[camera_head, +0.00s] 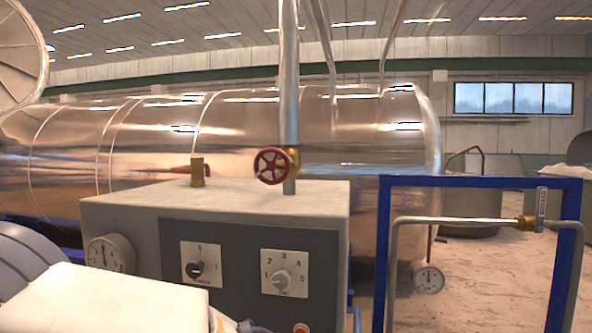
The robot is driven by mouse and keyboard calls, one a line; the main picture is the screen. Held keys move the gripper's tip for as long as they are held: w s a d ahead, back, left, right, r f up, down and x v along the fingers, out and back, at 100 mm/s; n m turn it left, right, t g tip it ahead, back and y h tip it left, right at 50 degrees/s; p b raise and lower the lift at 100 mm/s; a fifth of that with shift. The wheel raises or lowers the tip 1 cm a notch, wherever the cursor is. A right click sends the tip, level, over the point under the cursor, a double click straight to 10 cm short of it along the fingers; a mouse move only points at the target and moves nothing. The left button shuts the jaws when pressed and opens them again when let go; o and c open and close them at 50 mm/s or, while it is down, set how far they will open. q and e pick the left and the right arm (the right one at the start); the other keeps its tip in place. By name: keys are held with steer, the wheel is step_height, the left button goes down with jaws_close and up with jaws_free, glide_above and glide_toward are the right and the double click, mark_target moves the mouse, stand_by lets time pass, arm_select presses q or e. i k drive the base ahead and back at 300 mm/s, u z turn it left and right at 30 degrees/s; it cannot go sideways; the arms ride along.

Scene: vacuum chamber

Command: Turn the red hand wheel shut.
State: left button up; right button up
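The red hand wheel (272,166) sits on a brass valve body (293,160) on the vertical steel pipe (289,80), just above the grey control box (215,200). Its face is toward me, and its spokes are visible. Nothing touches it. How far it is turned cannot be told. Neither of my grippers shows in the head view.
The control box carries a gauge (110,254) and two knobs, one left (194,270) and one right (282,282). A brass fitting (197,172) stands on its top. A blue frame (480,182) with a thin pipe (460,220) stands right. A large metal tank (130,140) lies behind.

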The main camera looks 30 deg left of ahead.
mark_target(272, 165)
steer(key=u, duration=0.25)
steer(key=i, duration=0.7)
steer(key=u, duration=0.45)
